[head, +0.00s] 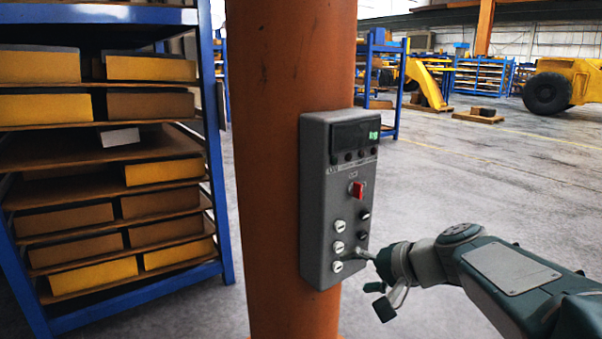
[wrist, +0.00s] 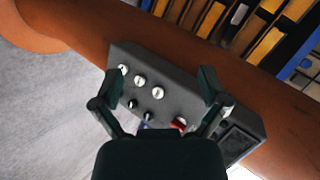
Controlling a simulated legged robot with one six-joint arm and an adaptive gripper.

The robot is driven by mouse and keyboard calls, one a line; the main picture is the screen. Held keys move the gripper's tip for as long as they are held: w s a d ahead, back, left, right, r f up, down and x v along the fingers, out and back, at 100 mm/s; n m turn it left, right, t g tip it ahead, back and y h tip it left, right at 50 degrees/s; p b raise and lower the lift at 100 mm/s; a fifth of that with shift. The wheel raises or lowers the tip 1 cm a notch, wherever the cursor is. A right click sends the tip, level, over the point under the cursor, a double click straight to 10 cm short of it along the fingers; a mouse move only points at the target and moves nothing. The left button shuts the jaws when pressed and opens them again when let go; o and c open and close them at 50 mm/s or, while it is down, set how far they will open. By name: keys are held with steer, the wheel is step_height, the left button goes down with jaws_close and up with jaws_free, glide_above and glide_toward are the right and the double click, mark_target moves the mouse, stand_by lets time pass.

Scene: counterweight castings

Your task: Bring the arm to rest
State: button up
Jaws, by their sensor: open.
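My arm reaches in from the lower right of the head view. My gripper (head: 364,280) is open in front of the lower part of a grey control box (head: 314,220). One finger overlaps the lower white knobs (head: 338,247) in the picture; I cannot tell whether it touches them. In the wrist view, the gripper (wrist: 160,82) has its fingers spread, with nothing held between them. The box (wrist: 150,62) lies beyond them, with white knobs, dark buttons and a red switch (wrist: 179,123) partly behind the gripper. The red switch also shows in the head view (head: 356,189).
The box is fixed to a thick orange column (head: 268,160). A blue rack (head: 217,150) with yellow-fronted bins stands at left. Open concrete floor (head: 480,190) lies to the right. Yellow machinery (head: 570,90) and more racks are far behind.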

steer(key=s+d+f+n+h, duration=0.1)
steer(key=s+f+h, duration=0.1)
steer(key=s, duration=0.4)
steer(key=s+d+f+n+g+h, duration=0.1)
steer(key=s+d+f+n+h, duration=0.1)
steer(key=s+h, duration=0.2)
steer(key=s+d+f+n+h, duration=0.1)
steer(key=s+d+f+h, duration=0.1)
steer(key=s, duration=0.8)
steer(key=shift+s+f+n+h, duration=0.25)
steer(key=shift+f+n+h, duration=0.15)
steer(key=shift+f, duration=0.15)
